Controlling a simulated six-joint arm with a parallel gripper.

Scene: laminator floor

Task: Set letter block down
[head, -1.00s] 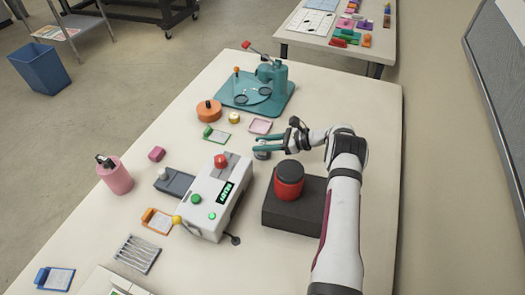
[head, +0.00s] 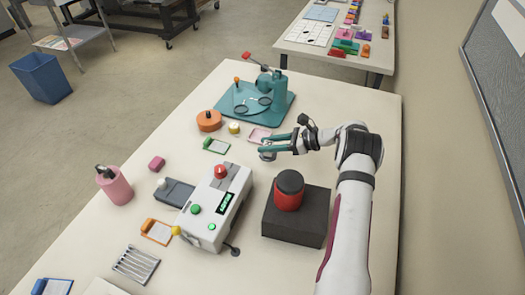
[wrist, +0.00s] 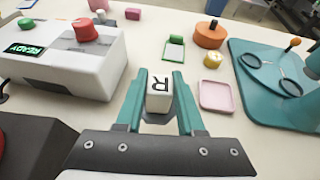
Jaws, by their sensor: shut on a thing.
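The letter block (wrist: 159,93) is a small white block with a black letter R on its visible face. My gripper (wrist: 158,88) is shut on it, with a teal finger on each side. In the head view my gripper (head: 267,149) is over the table, just in front of a shallow pink tray (head: 259,135). In the wrist view the pink tray (wrist: 216,96) is to the right of the block and apart from it. I cannot tell how high the block is above the table.
The white machine (head: 213,205) with a red knob and a READY display stands to the left. A red-and-black cylinder (head: 289,191) sits on a dark block (head: 294,222) near my arm. A teal press (head: 262,100), an orange disc (head: 209,121) and a green clipboard (head: 215,145) are behind.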

